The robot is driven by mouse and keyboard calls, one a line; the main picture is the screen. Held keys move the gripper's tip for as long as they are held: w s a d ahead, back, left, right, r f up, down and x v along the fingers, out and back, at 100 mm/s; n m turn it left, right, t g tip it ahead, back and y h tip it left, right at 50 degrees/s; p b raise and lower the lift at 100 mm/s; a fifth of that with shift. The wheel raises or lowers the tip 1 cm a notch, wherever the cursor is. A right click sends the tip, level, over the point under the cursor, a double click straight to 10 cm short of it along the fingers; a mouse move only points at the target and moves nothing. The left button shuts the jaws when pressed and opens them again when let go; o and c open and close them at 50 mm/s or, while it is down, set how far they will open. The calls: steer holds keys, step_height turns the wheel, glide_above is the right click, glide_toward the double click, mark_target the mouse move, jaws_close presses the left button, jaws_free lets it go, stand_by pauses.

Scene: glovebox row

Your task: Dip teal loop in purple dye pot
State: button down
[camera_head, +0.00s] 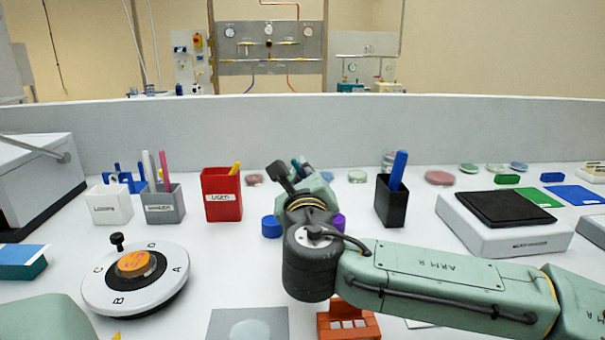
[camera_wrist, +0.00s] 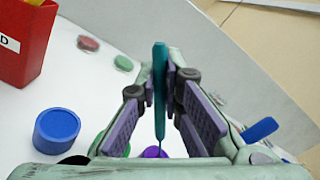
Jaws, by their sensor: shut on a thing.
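My gripper (camera_wrist: 164,92) is shut on the teal loop (camera_wrist: 159,66), its handle held between two purple finger pads. The loop's thin shaft points down toward the purple dye pot (camera_wrist: 153,152) in the wrist view. That pot is mostly hidden behind the gripper, and I cannot tell whether the loop's tip is in it. In the head view my gripper (camera_head: 303,180) is above the middle of the bench, and the purple pot (camera_head: 339,221) shows partly behind my arm, close to the gripper.
A blue pot (camera_head: 271,227) stands left of the purple one. The red USED bin (camera_head: 222,196) is farther left, with grey and white LOOPS holders (camera_head: 109,206) beyond. A black holder (camera_head: 391,203) with a blue item stands to the right. A lettered dial (camera_head: 134,281) is at front left.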

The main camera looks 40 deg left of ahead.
step_height(320, 180, up, 7)
steer(key=p, duration=0.6)
steer(key=shift+f, duration=0.1)
stand_by(0.9)
